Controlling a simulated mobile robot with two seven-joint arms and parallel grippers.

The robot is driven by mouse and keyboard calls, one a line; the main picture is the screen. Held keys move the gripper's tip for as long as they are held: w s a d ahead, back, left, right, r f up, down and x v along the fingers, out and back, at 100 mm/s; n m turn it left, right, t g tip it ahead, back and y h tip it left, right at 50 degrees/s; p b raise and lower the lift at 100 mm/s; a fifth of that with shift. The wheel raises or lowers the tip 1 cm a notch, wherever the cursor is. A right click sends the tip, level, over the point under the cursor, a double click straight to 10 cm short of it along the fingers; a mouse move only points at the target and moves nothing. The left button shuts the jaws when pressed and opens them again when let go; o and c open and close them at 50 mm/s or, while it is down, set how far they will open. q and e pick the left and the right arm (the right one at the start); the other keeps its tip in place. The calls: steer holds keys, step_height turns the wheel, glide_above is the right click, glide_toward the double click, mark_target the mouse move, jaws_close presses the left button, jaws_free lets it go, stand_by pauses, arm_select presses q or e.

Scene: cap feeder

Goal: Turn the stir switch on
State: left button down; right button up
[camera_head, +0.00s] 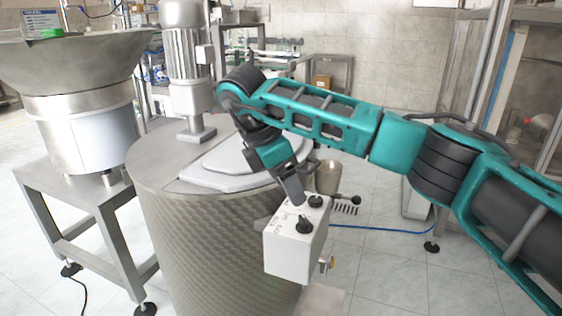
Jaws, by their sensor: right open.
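A white control box (288,251) is fixed at the front right of the round metal tank (215,245). Two black rotary knobs stand on its top: a nearer knob (304,225) and a farther knob (316,201). The small lettering beside them is too small to read, so I cannot tell which one is the stir switch. My right gripper (297,200) points down just above the box's top, close to the knobs. Its fingers are open, seen nearly edge-on; I cannot tell whether they touch a knob. My left gripper is not in view.
A motor (188,60) stands on the tank, beside a grey lid (215,168). A feeder bowl (75,65) on a metal stand (75,200) is at left. A black-knobbed lever (355,199) sits right of the box. A blue hose (375,228) lies on the open floor at right.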

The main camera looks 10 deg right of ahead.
steer(key=shift+v, duration=1.85)
